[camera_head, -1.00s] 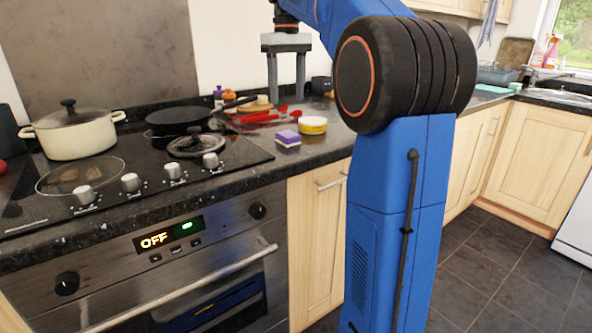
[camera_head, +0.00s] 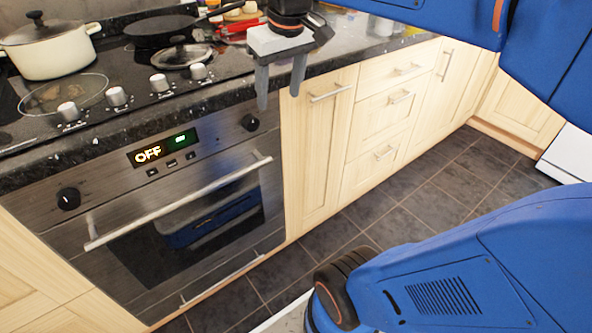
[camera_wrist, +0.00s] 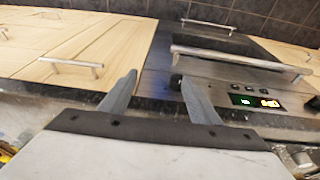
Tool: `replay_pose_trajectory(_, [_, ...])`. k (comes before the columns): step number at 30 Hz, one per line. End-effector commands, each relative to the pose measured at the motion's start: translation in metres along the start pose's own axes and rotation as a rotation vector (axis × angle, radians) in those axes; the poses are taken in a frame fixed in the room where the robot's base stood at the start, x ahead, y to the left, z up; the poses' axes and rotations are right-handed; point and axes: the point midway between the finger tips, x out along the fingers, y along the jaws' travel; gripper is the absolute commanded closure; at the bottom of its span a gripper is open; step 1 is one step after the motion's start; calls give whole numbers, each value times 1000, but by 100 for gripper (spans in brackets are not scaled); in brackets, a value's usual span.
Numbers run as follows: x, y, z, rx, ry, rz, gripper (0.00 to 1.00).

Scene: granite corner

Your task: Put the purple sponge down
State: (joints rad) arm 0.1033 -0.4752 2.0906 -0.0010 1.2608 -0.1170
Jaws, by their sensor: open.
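My gripper (camera_head: 279,100) is open and empty, in front of the counter edge near the oven's right side. Its two fingers point down. In the wrist view, the fingers (camera_wrist: 155,98) are spread apart with nothing between them; the oven front and a cabinet door show beyond. The purple sponge is not visible now in either view. Where it lay on the counter earlier is covered by my gripper in the head view.
The dark counter (camera_head: 345,52) runs along the back. The hob left of my gripper holds a cream pot (camera_head: 48,48), a black pan (camera_head: 160,28) and glass lids. The oven (camera_head: 190,190) and wooden cabinets stand below. Floor (camera_head: 390,215) is open in front.

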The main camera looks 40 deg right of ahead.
Motion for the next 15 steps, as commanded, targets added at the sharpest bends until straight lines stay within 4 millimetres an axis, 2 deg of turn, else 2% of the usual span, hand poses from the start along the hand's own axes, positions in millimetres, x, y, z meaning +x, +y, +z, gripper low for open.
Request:
replay_pose_trajectory(1, [11, -7, 21, -2, 17, -2, 43])
replay_pose_trajectory(3, [28, -15, 44, 1, 43, -5, 43])
replay_pose_trajectory(9, [76, -32, 106, 8, 108, -16, 43])
replay_pose_trajectory(12, [95, -37, 127, 12, 129, -21, 43])
replay_pose_trajectory(15, [107, -39, 140, 14, 143, -24, 43])
